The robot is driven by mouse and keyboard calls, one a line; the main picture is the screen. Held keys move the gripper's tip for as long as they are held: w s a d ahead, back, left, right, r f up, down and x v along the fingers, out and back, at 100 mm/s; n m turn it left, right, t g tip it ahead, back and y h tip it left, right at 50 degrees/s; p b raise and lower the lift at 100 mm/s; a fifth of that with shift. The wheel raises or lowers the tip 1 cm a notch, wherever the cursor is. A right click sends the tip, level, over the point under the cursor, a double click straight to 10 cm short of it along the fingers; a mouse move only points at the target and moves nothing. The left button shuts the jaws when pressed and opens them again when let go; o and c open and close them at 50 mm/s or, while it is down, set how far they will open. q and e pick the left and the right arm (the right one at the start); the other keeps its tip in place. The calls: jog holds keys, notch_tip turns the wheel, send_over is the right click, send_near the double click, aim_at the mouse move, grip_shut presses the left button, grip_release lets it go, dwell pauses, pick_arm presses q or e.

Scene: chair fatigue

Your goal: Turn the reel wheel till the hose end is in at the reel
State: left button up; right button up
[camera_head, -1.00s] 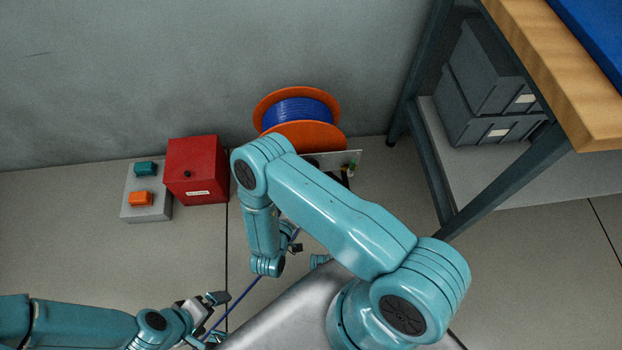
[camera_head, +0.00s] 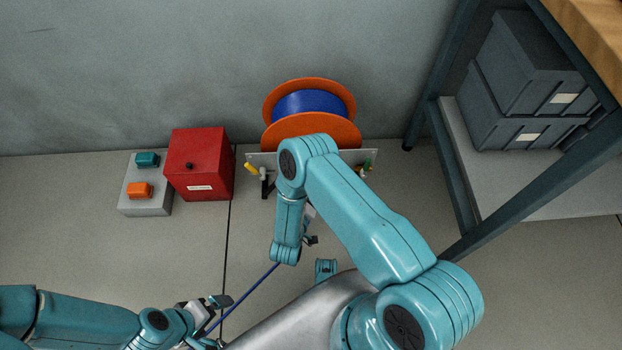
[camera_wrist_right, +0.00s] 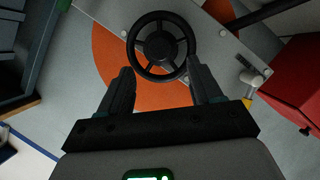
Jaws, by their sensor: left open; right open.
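The reel (camera_head: 311,133) has orange flanges and blue hose wound on it, and stands by the wall. Its black spoked wheel (camera_wrist_right: 160,46) is in the right wrist view, in front of a grey plate and an orange flange. My right gripper (camera_wrist_right: 160,76) is open, its fingertips at either side of the wheel's near rim; contact cannot be told. In the head view my right arm hides the wheel. A blue hose (camera_head: 247,297) runs from behind my right arm down to my left gripper (camera_head: 219,320), which is open around or beside it. The hose end cannot be made out.
A red box (camera_head: 200,163) and a grey box with teal and orange blocks (camera_head: 145,196) stand left of the reel. A workbench with grey bins (camera_head: 528,95) on its shelf is at the right. The floor between boxes and left arm is clear.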

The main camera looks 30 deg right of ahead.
jog(key=b+x, duration=0.1)
jog(key=x, duration=0.5)
jog(key=shift+d+b, duration=0.15)
jog(key=shift+b, duration=0.2)
jog(key=shift+w, duration=0.1)
jog(key=c, duration=1)
